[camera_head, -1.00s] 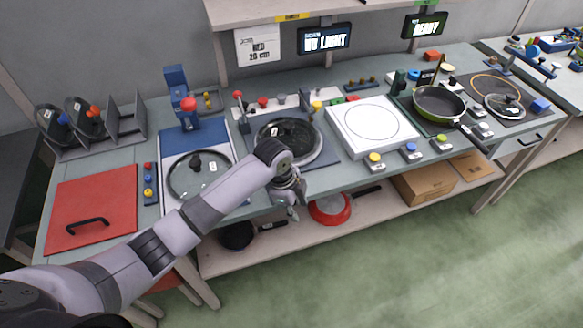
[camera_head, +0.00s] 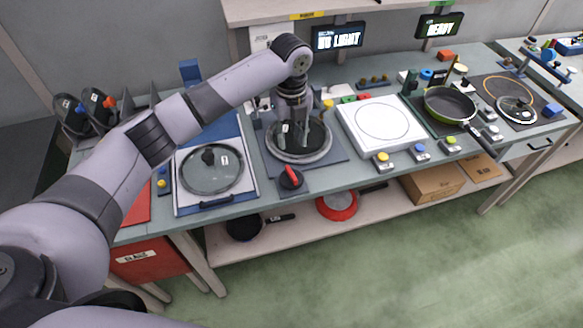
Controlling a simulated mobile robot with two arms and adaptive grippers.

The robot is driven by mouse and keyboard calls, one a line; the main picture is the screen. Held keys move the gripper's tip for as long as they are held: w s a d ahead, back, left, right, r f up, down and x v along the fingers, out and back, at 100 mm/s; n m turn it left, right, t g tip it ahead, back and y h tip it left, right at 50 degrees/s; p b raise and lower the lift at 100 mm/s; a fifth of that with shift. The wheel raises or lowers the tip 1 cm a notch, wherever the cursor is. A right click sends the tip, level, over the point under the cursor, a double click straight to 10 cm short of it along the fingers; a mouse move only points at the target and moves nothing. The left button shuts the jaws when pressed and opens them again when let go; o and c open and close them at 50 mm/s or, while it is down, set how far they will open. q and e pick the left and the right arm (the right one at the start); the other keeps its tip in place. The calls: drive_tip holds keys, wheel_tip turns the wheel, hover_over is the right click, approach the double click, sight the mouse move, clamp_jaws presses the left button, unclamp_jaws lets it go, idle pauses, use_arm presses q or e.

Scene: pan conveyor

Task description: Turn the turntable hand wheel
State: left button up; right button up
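The turntable (camera_head: 325,153) is a round grey disc with a dark top on a dark plate, in the middle of the bench. My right gripper is not in view.
A glass lid (camera_head: 225,180) lies on a tray to the left. A white square plate (camera_head: 382,122) and a green pan (camera_head: 449,103) stand to the right. Coloured buttons (camera_head: 420,152) line the front edge. A red pan (camera_head: 337,204) is on the lower shelf.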

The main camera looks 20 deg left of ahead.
sight(291, 173)
use_arm(q)
wheel_tip(291, 173, down, 14)
drive_tip(key=shift+r+p, duration=0.1)
drive_tip(key=shift+p, duration=1.1)
clamp_jaws()
